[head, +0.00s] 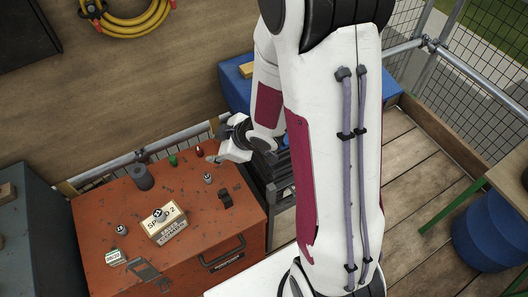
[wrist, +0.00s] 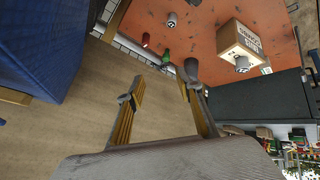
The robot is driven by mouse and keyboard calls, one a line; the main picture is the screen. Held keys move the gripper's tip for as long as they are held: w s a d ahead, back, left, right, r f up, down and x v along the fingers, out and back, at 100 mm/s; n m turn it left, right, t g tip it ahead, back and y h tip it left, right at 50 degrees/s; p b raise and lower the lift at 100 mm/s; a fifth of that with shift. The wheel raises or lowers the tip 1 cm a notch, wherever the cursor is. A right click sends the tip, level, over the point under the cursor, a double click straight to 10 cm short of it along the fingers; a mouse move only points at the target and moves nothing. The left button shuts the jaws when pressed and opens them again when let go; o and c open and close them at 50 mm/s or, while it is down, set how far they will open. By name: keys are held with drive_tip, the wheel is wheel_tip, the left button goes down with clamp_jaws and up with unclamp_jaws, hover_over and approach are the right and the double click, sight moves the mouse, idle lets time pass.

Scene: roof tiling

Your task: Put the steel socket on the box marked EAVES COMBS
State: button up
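The box marked EAVES COMBS (head: 172,232) is a tan carton on the orange chest top in the head view. It also shows in the wrist view (wrist: 232,38). A similar small grey piece (head: 208,178) stands on the chest near my gripper. Which of them is the steel socket is hard to tell. My gripper (wrist: 160,84) is open and empty, its fingers apart, above the chest's back right in the head view.
The orange chest (head: 100,205) also holds a dark grey cylinder (head: 140,177), a green piece (head: 173,160), a red piece (head: 199,150), a black piece (head: 225,199), another small socket-like piece (head: 121,229) and a card (head: 115,257). A wire fence runs behind. Bare chest top lies between them.

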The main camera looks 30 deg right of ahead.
drive_tip(key=s+d+r+m+h, duration=0.2)
drive_tip(key=s+d+r+m, duration=0.15)
drive_tip(key=r, duration=0.45)
drive_tip(key=s+d+r+m+h, duration=0.3)
drive_tip(key=d+r, duration=0.1)
drive_tip(key=r, duration=0.3)
drive_tip(key=s+a+r+m+y, duration=0.1)
drive_tip(key=s+a+r+m, duration=0.1)
drive_tip(key=s, duration=0.5)
drive_tip(key=s+a+r+m+g, duration=0.1)
drive_tip(key=s+a+r+m, duration=0.1)
drive_tip(key=s+r, duration=0.3)
drive_tip(key=s+a, duration=0.1)
drive_tip(key=s, duration=0.2)
drive_tip(key=shift+s+a+r+g+y, duration=0.2)
drive_tip(key=shift+s+r+g+y, duration=0.1)
drive_tip(key=shift+y, duration=0.1)
